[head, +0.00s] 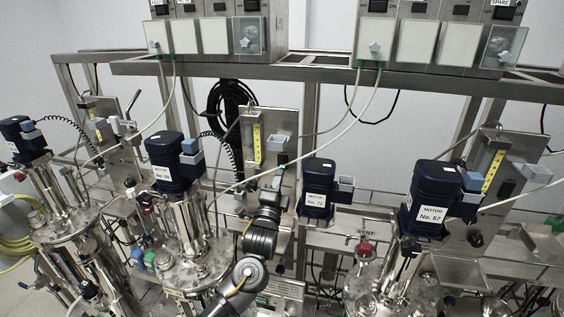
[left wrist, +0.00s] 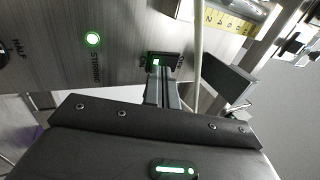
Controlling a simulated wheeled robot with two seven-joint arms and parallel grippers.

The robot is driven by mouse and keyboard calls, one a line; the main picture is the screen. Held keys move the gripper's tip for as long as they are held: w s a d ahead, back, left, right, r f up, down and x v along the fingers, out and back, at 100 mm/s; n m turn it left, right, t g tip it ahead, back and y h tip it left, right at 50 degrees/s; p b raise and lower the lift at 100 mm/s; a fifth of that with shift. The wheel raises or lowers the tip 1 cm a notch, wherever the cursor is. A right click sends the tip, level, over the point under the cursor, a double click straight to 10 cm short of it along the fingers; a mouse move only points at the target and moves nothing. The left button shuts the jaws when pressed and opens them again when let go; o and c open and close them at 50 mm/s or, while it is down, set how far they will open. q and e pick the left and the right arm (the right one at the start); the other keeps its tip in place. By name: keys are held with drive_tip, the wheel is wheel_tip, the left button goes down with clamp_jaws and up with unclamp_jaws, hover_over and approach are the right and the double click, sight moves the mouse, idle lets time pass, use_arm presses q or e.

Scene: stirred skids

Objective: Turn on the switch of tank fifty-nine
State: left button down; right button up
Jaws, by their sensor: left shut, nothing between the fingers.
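My left gripper (head: 280,172) reaches up to the steel panel (head: 268,135) behind the tanks. It is shut and empty. In the left wrist view the closed fingertips (left wrist: 158,72) are at a small black switch (left wrist: 172,60) with a green-lit part, touching or nearly so. The fingers hide part of the switch. A round green lamp (left wrist: 92,39) glows beside it, with lettering that seems to read "STIRRING". In the head view a blue motor (head: 172,160) stands left of my gripper; its label number is too small to read surely. My right gripper is out of view.
A motor marked No. 72 (head: 317,190) stands close right of my gripper, and motor No. 57 (head: 430,200) farther right. A pale cable crosses near the panel. A yellow scale (left wrist: 228,20) is mounted beside the switch. Control boxes (head: 207,35) hang above on a steel frame.

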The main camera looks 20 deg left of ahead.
use_arm(q)
drive_tip(key=s+p, duration=0.2)
drive_tip(key=s, duration=0.5)
drive_tip(key=shift+d, duration=0.2)
idle(0.4)
